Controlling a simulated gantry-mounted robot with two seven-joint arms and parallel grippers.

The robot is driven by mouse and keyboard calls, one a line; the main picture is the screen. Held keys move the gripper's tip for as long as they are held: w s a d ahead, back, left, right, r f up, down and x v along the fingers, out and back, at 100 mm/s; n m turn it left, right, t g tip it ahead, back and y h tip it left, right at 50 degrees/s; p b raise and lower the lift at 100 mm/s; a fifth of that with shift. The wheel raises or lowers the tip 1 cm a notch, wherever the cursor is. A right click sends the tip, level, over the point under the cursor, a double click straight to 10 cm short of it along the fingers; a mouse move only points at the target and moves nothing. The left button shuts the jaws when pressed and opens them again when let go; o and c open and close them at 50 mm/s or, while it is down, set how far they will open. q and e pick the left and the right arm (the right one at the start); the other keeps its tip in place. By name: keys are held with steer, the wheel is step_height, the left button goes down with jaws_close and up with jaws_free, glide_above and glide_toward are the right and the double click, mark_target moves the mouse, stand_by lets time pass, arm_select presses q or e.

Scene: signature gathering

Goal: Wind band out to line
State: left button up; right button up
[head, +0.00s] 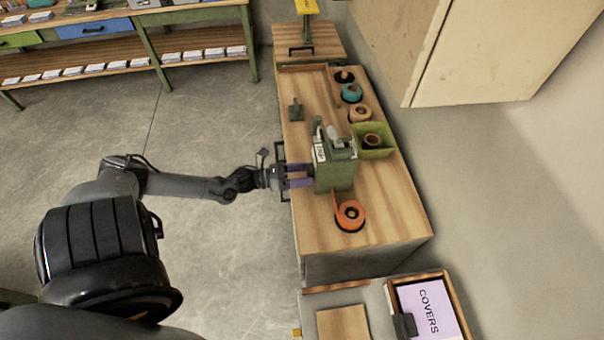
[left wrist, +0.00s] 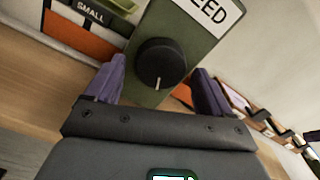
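A green machine (head: 333,178) stands on the wooden bench top. In the left wrist view its green face (left wrist: 190,38) carries a round black knob (left wrist: 161,64) with a white mark pointing down, under a label ending in "EED". An orange band roll (head: 349,214) sits beside the machine on the near side; orange also shows at the left of the wrist view. My left gripper (head: 303,177) is at the machine's left side, its purple fingers (left wrist: 156,88) open on either side of the knob, with visible gaps. No line mark can be made out. My right gripper is not in view.
A green bin (head: 374,152) holding a roll stands behind the machine, with teal (head: 351,92) and tan rolls (head: 360,114) farther along the bench. A small green block (head: 296,109) is at the bench's left edge. A "COVERS" tray (head: 460,300) is at the lower right.

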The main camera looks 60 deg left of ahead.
arm_select(q)
steer(key=shift+s, duration=0.1)
steer(key=shift+s+a, duration=0.1)
steer(key=shift+s, duration=0.15)
steer(key=v, duration=1)
stand_by(0.3)
